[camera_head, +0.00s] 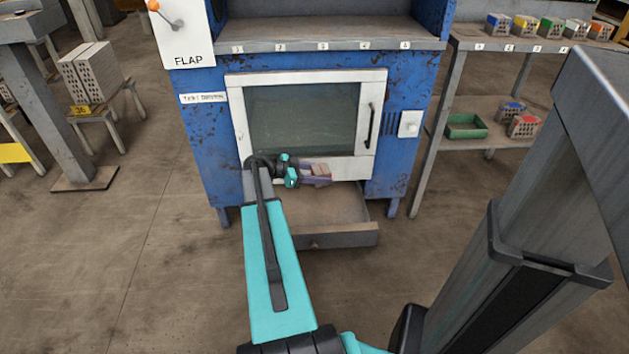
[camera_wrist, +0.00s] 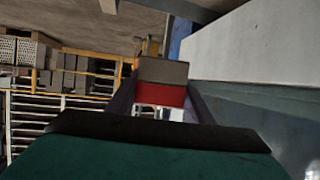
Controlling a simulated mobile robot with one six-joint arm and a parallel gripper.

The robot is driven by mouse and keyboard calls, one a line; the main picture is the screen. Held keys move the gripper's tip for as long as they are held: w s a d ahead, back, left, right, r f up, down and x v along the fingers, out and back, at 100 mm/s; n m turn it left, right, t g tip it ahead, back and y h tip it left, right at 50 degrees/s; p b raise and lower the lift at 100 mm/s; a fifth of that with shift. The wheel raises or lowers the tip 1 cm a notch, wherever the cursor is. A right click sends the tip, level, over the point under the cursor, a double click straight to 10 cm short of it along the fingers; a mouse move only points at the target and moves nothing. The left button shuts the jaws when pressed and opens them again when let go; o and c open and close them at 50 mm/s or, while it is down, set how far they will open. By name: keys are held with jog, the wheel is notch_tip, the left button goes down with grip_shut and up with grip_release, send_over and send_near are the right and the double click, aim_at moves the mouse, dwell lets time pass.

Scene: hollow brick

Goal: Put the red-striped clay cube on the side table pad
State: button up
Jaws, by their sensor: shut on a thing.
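My gripper (camera_head: 322,174) is shut on a clay cube (camera_head: 320,168), in front of the oven's lower door edge and above the open drawer. In the wrist view the held cube (camera_wrist: 162,82) sits between the fingers, with a grey-brown face and a red band below it. Another cube with red on it (camera_head: 525,127) lies on the lower shelf at the right. I cannot make out which surface is the side table pad.
The blue oven (camera_head: 210,130) has its glass door (camera_head: 303,120) shut. The drawer (camera_head: 330,236) below is pulled out. A rack (camera_head: 465,45) at right bears several striped cubes and a green tray (camera_head: 466,126). A stool (camera_head: 105,112) with grey bricks stands left. Floor is clear front left.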

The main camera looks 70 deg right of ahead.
jog(key=w+a+r+n+t+h+b, duration=0.2)
jog(key=w+a+n+t, duration=0.2)
jog(key=w+a, duration=0.65)
jog(key=w+a+r+n+t+h+b, duration=0.1)
jog(key=w+a+r+n+t, duration=0.35)
jog(key=w, duration=1.05)
jog(key=w+a+r+n+t+h+b, duration=0.1)
jog(key=w+a+n+t+h+b, duration=0.15)
jog(key=w+a, duration=0.9)
jog(key=w+a+r+n+t+y+b, duration=0.1)
jog(key=w+a+r+n+t+y, duration=0.3)
jog(key=a, duration=0.6)
jog(key=w+a+r+n+t+y, duration=0.2)
jog(key=w+a+n+t, duration=0.2)
jog(key=w+a, duration=0.45)
jog(key=w+a+r+n+t+y+b, duration=0.1)
jog(key=w+a+r+n+t+y, duration=0.25)
jog(key=a, duration=0.75)
jog(key=w+a+r+n+t+y, duration=0.1)
jog(key=a+r+n+y, duration=0.3)
jog(key=a+r+n, duration=0.2)
jog(key=shift+a+r+t+y, duration=0.35)
jog(key=shift+y, duration=0.05)
